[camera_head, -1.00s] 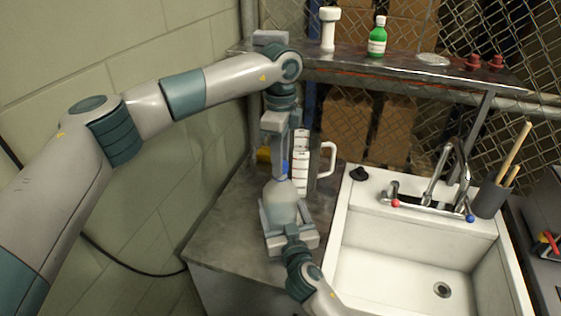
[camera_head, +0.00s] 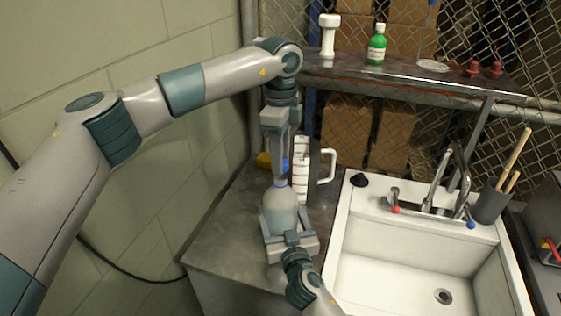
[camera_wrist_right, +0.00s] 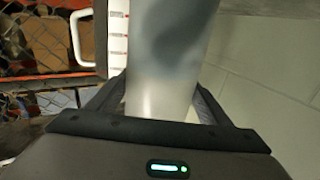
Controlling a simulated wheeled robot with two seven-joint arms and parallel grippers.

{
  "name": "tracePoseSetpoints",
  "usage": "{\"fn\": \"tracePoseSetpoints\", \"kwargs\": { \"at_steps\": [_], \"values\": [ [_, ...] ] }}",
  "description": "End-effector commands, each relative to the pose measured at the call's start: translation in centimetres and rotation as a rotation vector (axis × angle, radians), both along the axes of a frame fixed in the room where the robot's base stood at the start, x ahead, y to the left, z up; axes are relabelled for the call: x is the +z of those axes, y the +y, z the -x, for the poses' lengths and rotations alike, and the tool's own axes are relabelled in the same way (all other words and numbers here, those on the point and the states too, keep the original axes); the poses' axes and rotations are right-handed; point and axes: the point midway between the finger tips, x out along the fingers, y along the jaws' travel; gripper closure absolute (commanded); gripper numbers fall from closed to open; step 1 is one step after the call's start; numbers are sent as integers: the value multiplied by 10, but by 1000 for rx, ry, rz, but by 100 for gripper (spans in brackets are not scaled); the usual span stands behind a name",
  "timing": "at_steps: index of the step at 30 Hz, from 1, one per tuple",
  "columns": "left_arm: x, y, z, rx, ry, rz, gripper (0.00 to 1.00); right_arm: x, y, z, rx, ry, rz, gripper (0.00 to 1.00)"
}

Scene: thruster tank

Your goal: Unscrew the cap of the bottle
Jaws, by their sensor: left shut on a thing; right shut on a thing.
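The bottle (camera_head: 283,207) is pale, translucent and upright above the grey counter, left of the sink. It also fills the upper middle of the right wrist view (camera_wrist_right: 170,60). My right gripper (camera_wrist_right: 160,105) is shut on the bottle's body, with one finger on each side. In the head view my right gripper (camera_head: 289,236) reaches it from the front. My left gripper (camera_head: 281,178) points down from above and is shut at the bottle's top. A little blue shows there, but the fingers mostly hide the cap.
A white measuring jug (camera_head: 301,165) stands close behind and right of the bottle. The sink (camera_head: 385,285) with its faucet (camera_head: 437,180) lies to the right. A shelf (camera_head: 400,72) behind carries a green bottle (camera_head: 377,45) and a white container (camera_head: 328,35). A block wall is at left.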

Motion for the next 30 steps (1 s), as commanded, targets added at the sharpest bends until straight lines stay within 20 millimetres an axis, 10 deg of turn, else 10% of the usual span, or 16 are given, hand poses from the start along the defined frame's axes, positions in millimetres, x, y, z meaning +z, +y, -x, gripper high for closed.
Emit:
{"fn": "tracePoseSetpoints", "kwargs": {
  "at_steps": [15,16,18,30],
  "values": [
    [24,0,0,0,0,1,98,-1,0,0,0,1,0,90],
    [24,0,0,0,0,1,98,-1,0,0,0,1,0,21],
    [24,0,0,0,0,1,98,-1,0,0,0,1,0,6],
    [23,0,0,0,0,1,98,-1,-1,3,0,0,-1,6]
  ]
}}
